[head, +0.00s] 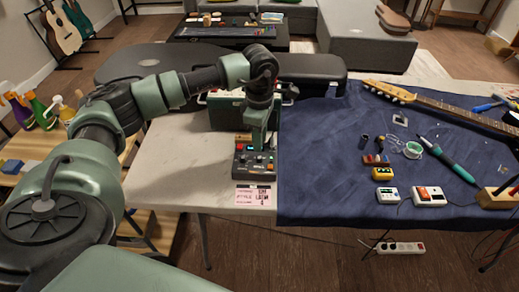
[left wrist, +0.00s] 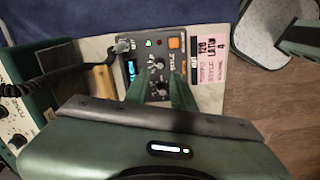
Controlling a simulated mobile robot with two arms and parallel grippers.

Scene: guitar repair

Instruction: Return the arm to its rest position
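My left arm reaches in from the left in the head view and bends down over the bench. My left gripper (head: 258,148) points down at a small grey control box (head: 254,166) with a lit display, knobs and an orange button. In the left wrist view the gripper's two green fingers (left wrist: 158,82) stand apart over the face of the control box (left wrist: 178,62). Knobs show between them, and I see nothing held. Whether the fingertips touch the box I cannot tell. My right gripper is not in view.
A green amplifier-like box (head: 225,112) stands just behind the control box. A pink note (head: 253,196) lies at the bench's front edge. A blue cloth (head: 325,170) to the right carries a guitar neck (head: 440,102), a green soldering iron (head: 447,160) and small gadgets. Spray bottles (head: 40,110) stand left.

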